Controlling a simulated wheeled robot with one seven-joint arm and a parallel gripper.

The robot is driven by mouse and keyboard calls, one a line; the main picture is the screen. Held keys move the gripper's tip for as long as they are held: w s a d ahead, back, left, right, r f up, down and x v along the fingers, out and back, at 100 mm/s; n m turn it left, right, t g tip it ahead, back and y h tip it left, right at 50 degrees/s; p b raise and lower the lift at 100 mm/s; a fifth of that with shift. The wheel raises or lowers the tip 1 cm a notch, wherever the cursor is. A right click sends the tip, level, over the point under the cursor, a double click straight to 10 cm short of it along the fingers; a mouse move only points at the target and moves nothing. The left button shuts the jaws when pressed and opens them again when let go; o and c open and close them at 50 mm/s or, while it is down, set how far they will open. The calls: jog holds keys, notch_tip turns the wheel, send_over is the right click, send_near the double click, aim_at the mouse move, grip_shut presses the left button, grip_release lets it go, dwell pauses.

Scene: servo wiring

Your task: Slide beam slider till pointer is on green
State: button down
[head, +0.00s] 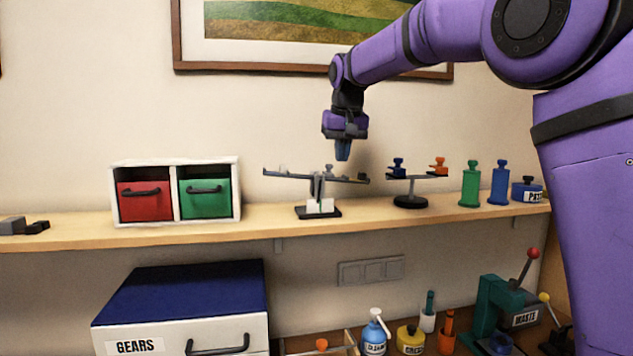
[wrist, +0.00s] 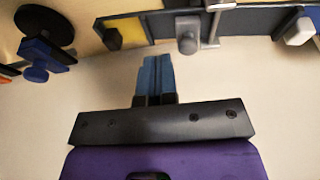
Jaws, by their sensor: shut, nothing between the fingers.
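The grey beam balance (head: 290,176) stands on the shelf, its beam tilted slightly down to the right. A small grey slider (head: 329,169) sits on the beam right of its middle; a grey knob in the wrist view (wrist: 188,38) looks like it. A white card (head: 320,206) with a green mark is low on the stand. The pointer's exact place on it is too small to tell. My gripper (head: 343,152) is above the right half of the beam, its blue fingers shut and empty. In the wrist view the fingertips (wrist: 155,60) point toward the beam, apart from the knob.
A second stand (head: 411,200) with blue and orange knobbed pieces is close on the right. Green (head: 470,184) and blue (head: 499,183) weights stand beyond it. A box with red and green drawers (head: 179,165) is to the left. The wall behind is clear below the picture.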

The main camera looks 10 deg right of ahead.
aim_at(335, 178)
jog(key=shift+f, duration=1.5)
jog(key=shift+a+r, duration=0.1)
jog(key=shift+a, duration=0.55)
jog(key=shift+r, duration=0.1)
jog(key=shift+d+r, duration=0.2)
jog(key=shift+r, duration=0.7)
jog(key=shift+d+r, duration=0.2)
jog(key=shift+r, duration=0.65)
jog(key=shift+d+r, duration=0.2)
jog(key=shift+r, duration=0.85)
